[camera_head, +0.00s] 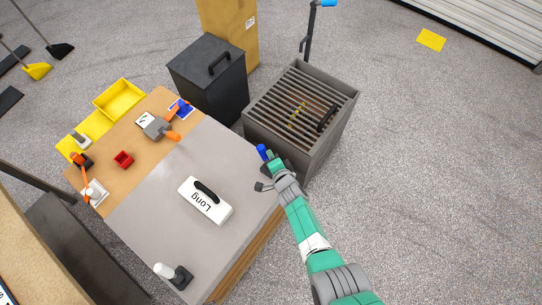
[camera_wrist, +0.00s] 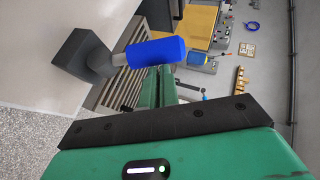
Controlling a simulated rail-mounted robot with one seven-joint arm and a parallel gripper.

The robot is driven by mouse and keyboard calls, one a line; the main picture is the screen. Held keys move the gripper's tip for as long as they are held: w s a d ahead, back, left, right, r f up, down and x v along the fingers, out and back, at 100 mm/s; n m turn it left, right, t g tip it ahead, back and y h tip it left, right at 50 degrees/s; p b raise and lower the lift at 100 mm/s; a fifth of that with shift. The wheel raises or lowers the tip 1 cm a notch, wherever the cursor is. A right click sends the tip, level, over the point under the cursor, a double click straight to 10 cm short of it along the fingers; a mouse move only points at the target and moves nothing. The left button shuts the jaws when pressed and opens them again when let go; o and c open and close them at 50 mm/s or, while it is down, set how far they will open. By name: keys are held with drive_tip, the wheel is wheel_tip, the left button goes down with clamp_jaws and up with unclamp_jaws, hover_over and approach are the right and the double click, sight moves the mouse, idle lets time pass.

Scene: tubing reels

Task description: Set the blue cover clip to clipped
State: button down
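A blue cylindrical handle (camera_head: 262,151), which I take for the blue cover clip, stands at the right edge of the grey-topped table. In the wrist view the blue handle (camera_wrist: 155,52) sits on a pale shaft from a dark grey block (camera_wrist: 84,54), and points sideways. My gripper (camera_head: 272,160) is right beside it at the table edge. In the wrist view my gripper's green fingers (camera_wrist: 159,72) are close together with no object visible between them. The blue handle hides their tips, so I cannot tell whether they touch it.
A white case (camera_head: 220,214) marked "Long" lies mid-table. A similar white-handled fixture (camera_head: 182,278) stands at the near corner. A grey slatted bin (camera_head: 348,97) stands close beyond my gripper. A dark bin (camera_head: 215,85) stands left of it. Open floor lies to the right.

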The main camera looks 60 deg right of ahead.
drive_tip(key=shift+s+r+p, duration=0.15)
drive_tip(key=shift+r+p, duration=0.05)
drive_tip(key=shift+p, duration=0.25)
drive_tip(key=s+d+p+v, duration=0.1)
drive_tip(key=d+p+v, duration=0.1)
drive_tip(key=p+v, duration=0.8)
drive_tip(key=v, duration=0.3)
drive_tip(key=shift+s+d+f, duration=0.15)
drive_tip(key=shift+s+d, duration=0.05)
drive_tip(key=shift+d, duration=0.05)
